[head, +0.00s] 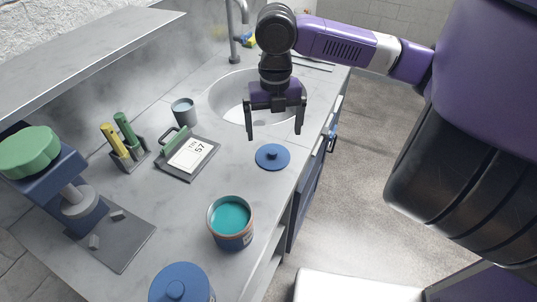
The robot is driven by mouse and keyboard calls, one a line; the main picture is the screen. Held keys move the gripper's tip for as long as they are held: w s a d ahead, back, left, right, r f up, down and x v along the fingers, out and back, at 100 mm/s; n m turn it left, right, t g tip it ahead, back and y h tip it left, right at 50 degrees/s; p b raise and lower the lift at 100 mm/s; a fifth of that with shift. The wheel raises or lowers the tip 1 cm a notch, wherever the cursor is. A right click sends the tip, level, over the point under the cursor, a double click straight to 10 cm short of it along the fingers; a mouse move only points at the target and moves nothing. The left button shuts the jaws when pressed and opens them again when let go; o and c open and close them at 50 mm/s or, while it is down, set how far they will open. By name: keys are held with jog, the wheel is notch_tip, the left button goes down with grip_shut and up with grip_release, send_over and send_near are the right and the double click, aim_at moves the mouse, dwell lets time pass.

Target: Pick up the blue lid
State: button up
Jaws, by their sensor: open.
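The blue lid (272,157) is a flat round disc with a small knob on top. It lies on the grey counter (200,235) near its right edge, in front of the sink. My gripper (275,134) points down above and slightly behind the lid in the head view. Its two dark fingers are spread apart with nothing between them. It appears apart from the lid, though the exact height is hard to judge.
A teal-filled tin (231,222) stands in front of the lid, and another blue-lidded container (181,284) is at the bottom edge. A tray with a scale-like display (190,155), a grey cup (184,111) and the sink (225,98) lie left and behind.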

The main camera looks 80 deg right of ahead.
aim_at(273, 151)
jog(key=shift+w+f+p, duration=0.1)
jog(key=shift+f+p, duration=0.25)
jog(key=shift+f, duration=3.55)
jog(key=c, duration=1.1)
jog(key=shift+c, duration=0.2)
jog(key=shift+r, duration=0.1)
